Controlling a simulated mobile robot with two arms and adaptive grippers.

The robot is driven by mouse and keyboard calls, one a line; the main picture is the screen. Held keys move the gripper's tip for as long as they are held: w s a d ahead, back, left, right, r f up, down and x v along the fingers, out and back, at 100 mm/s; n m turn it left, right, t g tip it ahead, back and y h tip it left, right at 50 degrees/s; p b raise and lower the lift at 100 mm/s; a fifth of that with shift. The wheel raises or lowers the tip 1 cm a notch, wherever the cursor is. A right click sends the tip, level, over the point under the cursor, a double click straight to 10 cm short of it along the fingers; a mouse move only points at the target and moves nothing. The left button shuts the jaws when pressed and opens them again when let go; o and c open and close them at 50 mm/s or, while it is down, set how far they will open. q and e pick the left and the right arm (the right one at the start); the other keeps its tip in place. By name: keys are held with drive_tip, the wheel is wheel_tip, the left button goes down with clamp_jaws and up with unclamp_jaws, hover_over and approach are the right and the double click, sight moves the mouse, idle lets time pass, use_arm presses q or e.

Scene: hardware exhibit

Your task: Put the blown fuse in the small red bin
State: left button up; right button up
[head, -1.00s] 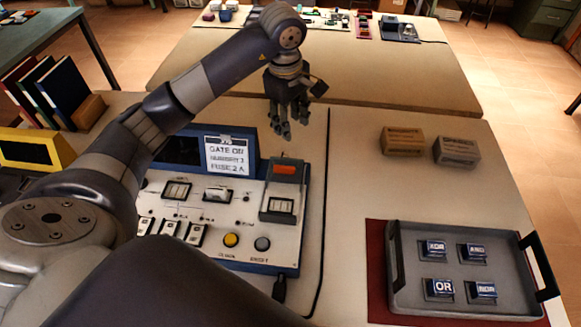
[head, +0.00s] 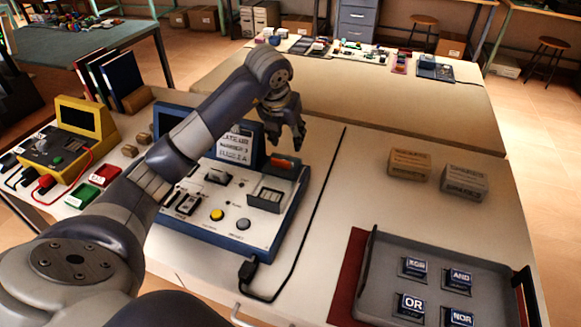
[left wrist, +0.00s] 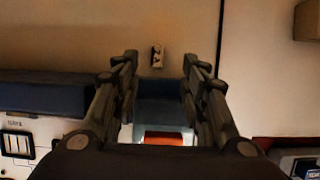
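My left gripper (head: 286,143) is above the rear right part of the blue-edged console (head: 238,238), near its orange-red block (head: 283,160). In the left wrist view the gripper (left wrist: 160,80) is open, with nothing between its fingers. A small light piece with dark marks (left wrist: 157,55), perhaps the fuse, lies on the table beyond the console edge, ahead of the fingertips; I cannot tell if it is blown. I cannot make it out in the head view. A small red bin (head: 105,173) stands left of the console, beside a green one (head: 82,196). My right gripper is not in view.
A grey tray (head: 385,262) with labelled blocks is at the front right. Two small boxes (head: 409,164) (head: 464,182) stand behind it. A black cable (head: 312,215) runs along the console's right side. A yellow-framed unit (head: 85,120) is at the left. The table between cable and boxes is clear.

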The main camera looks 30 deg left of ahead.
use_arm(q)
drive_tip(key=x, duration=0.4)
drive_tip(key=shift+w+f, duration=0.1)
drive_tip(key=shift+f, duration=0.3)
drive_tip(key=shift+s+p+x, duration=0.15)
drive_tip(key=shift+p+x, duration=0.1)
drive_tip(key=shift+x, duration=1.1)
drive_tip(key=shift+s+p+x, duration=0.15)
drive_tip(key=shift+p+x, duration=0.1)
drive_tip(key=shift+x, duration=1.05)
drive_tip(key=shift+a, duration=0.1)
clamp_jaws()
